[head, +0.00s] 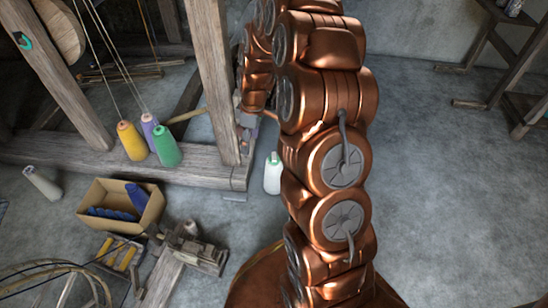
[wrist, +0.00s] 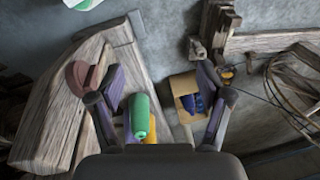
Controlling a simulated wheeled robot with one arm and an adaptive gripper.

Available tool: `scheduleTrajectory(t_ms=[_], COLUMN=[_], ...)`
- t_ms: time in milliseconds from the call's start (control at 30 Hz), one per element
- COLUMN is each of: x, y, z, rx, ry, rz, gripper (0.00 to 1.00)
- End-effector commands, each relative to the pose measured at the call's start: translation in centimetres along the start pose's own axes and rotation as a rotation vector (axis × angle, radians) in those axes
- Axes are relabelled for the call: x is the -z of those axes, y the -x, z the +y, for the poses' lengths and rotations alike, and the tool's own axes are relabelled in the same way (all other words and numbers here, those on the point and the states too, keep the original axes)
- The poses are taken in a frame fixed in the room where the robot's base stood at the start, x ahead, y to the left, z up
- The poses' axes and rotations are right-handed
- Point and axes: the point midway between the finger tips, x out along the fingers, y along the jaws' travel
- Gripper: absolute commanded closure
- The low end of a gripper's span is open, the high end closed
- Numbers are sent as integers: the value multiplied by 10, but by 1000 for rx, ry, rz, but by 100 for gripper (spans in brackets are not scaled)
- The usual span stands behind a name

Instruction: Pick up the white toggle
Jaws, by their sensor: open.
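I cannot make out a thing that is clearly the white toggle in either view. My gripper (wrist: 161,70) is open in the wrist view, its two dark fingers wide apart with nothing held between them. Beyond and below the fingers are a green thread cone (wrist: 140,117), part of a yellow cone (wrist: 150,136) and a cardboard box (wrist: 181,86) with blue items. In the head view, my arm hides much of the middle, and the gripper end is partly covered near the loom post.
The loom's wooden posts (head: 212,75) and base beam (head: 110,164) stand close to my arm.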

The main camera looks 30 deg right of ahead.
Motion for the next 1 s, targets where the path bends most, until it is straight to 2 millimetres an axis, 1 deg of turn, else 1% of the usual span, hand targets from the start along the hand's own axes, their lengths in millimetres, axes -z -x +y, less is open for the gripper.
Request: scheduleTrajectory(t_ms=[33, 167, 200, 300, 400, 433, 533, 633, 767, 900, 1000], x=[-2, -7, -10, -19, -29, -31, -40, -44, -46, -47, -47], y=[-11, -36, -45, -65, -81, -86, -98, -104, -113, -128, -135], z=[16, 58, 69, 98, 122, 128, 141, 150, 156, 157, 158], rx=[-4, -35, -41, -64, -89, -94, -104, -115, -121, -121, -121], ry=[13, 64, 79, 116, 145, 152, 174, 187, 193, 193, 194], rz=[6, 24, 26, 31, 34, 33, 29, 28, 27, 27, 27], gripper=[22, 22, 22, 22, 22, 22, 22, 22, 22, 22, 22])
